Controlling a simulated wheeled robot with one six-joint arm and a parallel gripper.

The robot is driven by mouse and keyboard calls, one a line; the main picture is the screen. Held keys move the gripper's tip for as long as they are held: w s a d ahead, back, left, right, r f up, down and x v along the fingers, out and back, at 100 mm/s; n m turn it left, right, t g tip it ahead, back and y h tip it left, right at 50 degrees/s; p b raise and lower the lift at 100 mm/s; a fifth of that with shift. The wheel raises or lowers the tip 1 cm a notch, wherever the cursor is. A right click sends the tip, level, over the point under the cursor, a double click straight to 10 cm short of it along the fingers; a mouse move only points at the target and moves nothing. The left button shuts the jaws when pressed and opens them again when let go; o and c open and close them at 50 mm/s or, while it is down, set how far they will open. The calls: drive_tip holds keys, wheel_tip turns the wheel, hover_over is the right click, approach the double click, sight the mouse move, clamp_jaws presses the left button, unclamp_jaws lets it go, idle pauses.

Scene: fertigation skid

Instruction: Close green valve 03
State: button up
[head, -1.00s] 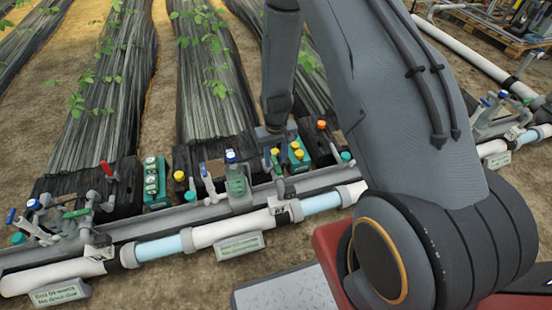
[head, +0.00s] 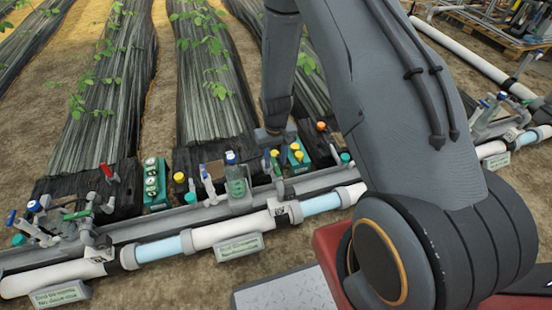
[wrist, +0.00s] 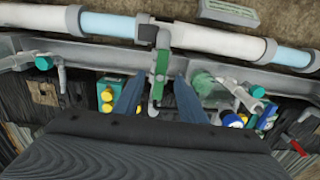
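The green valve handle (wrist: 160,66) shows in the wrist view, on a grey stub between the white main pipe and the beds. The handle lies lengthwise along this stub. My gripper (wrist: 160,80) is open, with one blue finger on each side of the handle's line. No contact is visible, and I cannot tell how deep the fingertips reach. In the head view my gripper (head: 276,134) is small and partly hidden by my arm. The valve's stub stands just below it, beside a small dark-and-white tag (head: 282,212) too small to read surely.
A red handle (head: 107,170) and another green handle (head: 77,214) are at far left. The white pipe (head: 230,231) runs in front.

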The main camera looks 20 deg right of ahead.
sight(276, 165)
drive_tip(key=shift+f, duration=0.15)
drive_tip(key=shift+f+b, duration=1)
drive_tip(key=shift+f, duration=1.15)
drive_tip(key=c, duration=0.6)
drive_tip(key=o, duration=0.6)
drive_tip(key=shift+f, duration=0.2)
